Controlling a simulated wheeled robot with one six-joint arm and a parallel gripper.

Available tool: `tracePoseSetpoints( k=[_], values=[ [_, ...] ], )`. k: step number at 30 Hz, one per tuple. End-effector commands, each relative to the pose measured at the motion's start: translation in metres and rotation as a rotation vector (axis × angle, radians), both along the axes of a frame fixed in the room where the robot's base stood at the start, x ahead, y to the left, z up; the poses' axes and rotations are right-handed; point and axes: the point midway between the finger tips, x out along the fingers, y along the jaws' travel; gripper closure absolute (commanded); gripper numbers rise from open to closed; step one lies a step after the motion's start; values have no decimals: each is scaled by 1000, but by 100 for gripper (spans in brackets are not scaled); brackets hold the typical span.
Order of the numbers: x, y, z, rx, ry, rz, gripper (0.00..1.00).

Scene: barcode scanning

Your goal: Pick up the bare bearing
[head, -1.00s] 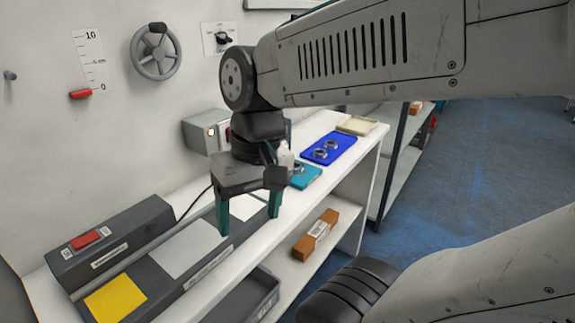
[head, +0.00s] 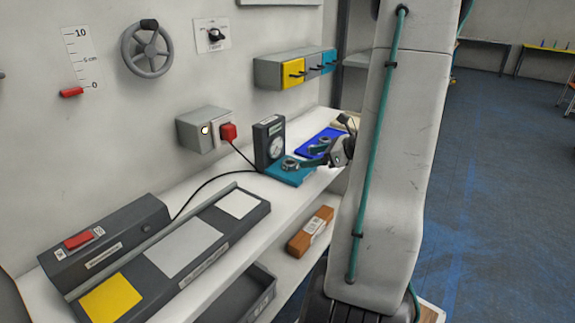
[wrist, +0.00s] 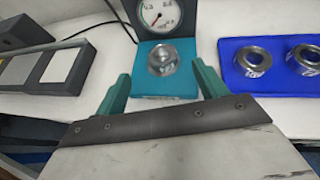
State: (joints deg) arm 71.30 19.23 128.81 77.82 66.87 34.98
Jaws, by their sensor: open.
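A shiny metal bearing with no label that I can make out (wrist: 162,58) sits on the teal base (wrist: 178,84) of a dial gauge. In the head view this bearing (head: 290,164) is on the teal base beside the gauge. Two more bearings, a left one (wrist: 256,60) and a right one (wrist: 306,58), lie on a blue mat (wrist: 270,86) and show white label-like marks. My gripper (wrist: 161,78) is open and empty, its teal fingers apart on either side of the gauge base in the wrist view, short of the bearing. In the head view my arm partly hides it.
The dial gauge (head: 269,142) stands upright behind the bearing. A grey panel with yellow, grey and white pads (head: 183,248) lies along the bench at left. A red-plugged wall box (head: 203,130) and its cable are behind. An orange-brown block (head: 310,232) rests on the lower shelf.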

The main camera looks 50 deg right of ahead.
Motion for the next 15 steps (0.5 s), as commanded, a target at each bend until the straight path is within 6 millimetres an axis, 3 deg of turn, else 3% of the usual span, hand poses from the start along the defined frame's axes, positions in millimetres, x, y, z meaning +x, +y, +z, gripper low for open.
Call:
tracePoseSetpoints(
  k=[15],
  values=[
    [56,14,-33,3,0,-3,28]
  ],
)
